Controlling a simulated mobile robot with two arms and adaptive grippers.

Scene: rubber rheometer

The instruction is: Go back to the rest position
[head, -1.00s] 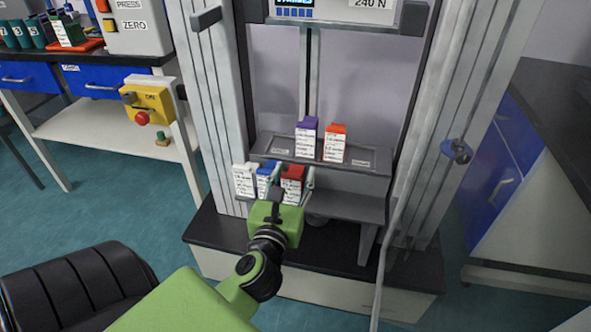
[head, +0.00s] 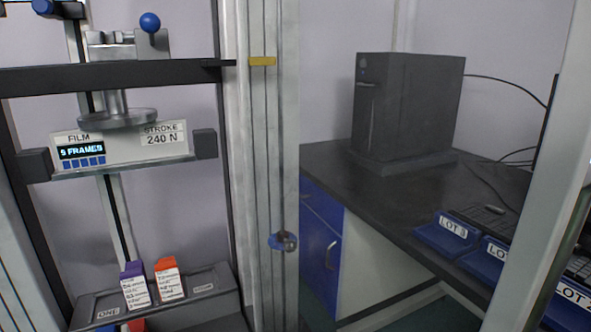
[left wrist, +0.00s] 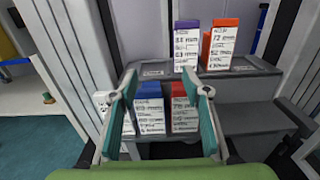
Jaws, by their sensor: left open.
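My left gripper (left wrist: 160,82) shows in the left wrist view, open with nothing between its teal-padded fingers. It faces a stepped grey stand in the testing frame. A blue-topped box (left wrist: 150,115) and a red-topped box (left wrist: 184,115) stand on the lower step beyond the fingers. A white box (left wrist: 127,122) is partly hidden behind the left finger. A purple-topped box (left wrist: 187,45) and an orange-topped box (left wrist: 220,47) stand upright on the upper step. The purple (head: 135,287) and orange (head: 170,280) boxes also show in the head view, where neither gripper appears.
The frame's grey upright (head: 262,170) with a blue knob (head: 284,242) stands mid-picture in the head view. To its right is a dark bench (head: 340,185) with a black computer tower (head: 405,110) and blue lot trays (head: 447,236). A display panel (head: 120,147) hangs above the boxes.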

